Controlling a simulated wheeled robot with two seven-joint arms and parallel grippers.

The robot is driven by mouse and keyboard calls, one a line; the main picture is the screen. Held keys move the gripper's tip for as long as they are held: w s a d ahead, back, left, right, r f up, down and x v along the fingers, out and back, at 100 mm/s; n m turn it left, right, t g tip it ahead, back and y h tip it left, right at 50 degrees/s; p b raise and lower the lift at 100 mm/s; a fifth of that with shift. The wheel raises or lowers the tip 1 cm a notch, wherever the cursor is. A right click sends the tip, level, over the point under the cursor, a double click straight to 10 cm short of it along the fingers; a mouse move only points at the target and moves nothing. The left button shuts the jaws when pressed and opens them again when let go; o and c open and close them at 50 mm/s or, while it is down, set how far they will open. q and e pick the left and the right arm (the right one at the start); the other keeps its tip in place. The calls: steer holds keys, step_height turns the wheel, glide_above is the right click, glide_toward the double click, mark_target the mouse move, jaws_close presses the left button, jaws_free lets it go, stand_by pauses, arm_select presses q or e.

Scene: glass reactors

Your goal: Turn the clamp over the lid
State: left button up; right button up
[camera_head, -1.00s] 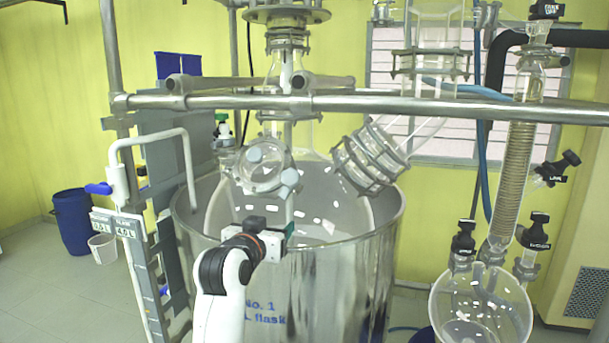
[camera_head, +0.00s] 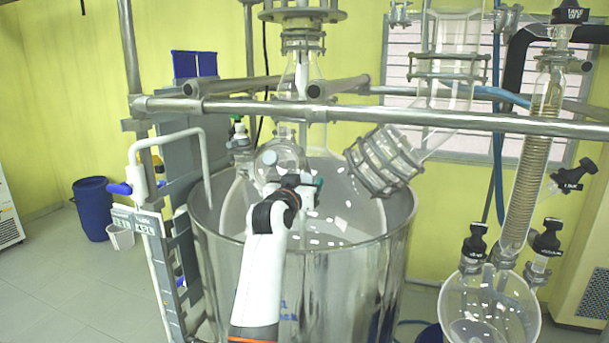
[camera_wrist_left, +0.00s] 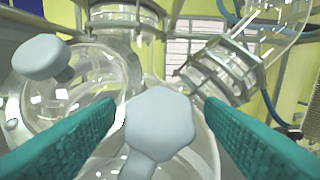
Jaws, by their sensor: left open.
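The round glass lid (camera_head: 268,168) sits at the side port of the big glass vessel. Its near right side is hidden by my left gripper (camera_head: 312,188) in the head view. In the left wrist view the lid (camera_wrist_left: 62,100) lies left of centre. A grey six-sided clamp knob (camera_wrist_left: 160,118) shows between the two teal fingers of my left gripper (camera_wrist_left: 160,104). The fingers are apart, and I cannot tell whether either touches the knob. A second grey knob (camera_wrist_left: 42,56) shows over the lid's far left side. My right gripper is not in view.
The steel tub (camera_head: 365,270) surrounds the vessel. A metal rail (camera_head: 400,117) crosses above the lid. A ringed glass port (camera_head: 385,160) angles up on the right. A white pipe with a blue valve handle (camera_head: 120,188) stands at the left.

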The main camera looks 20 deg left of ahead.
arm_select(q)
steer(key=shift+w, duration=0.65)
steer(key=shift+c, duration=0.2)
steer(key=c, duration=0.9)
steer(key=shift+c, duration=0.2)
steer(key=shift+f, duration=0.1)
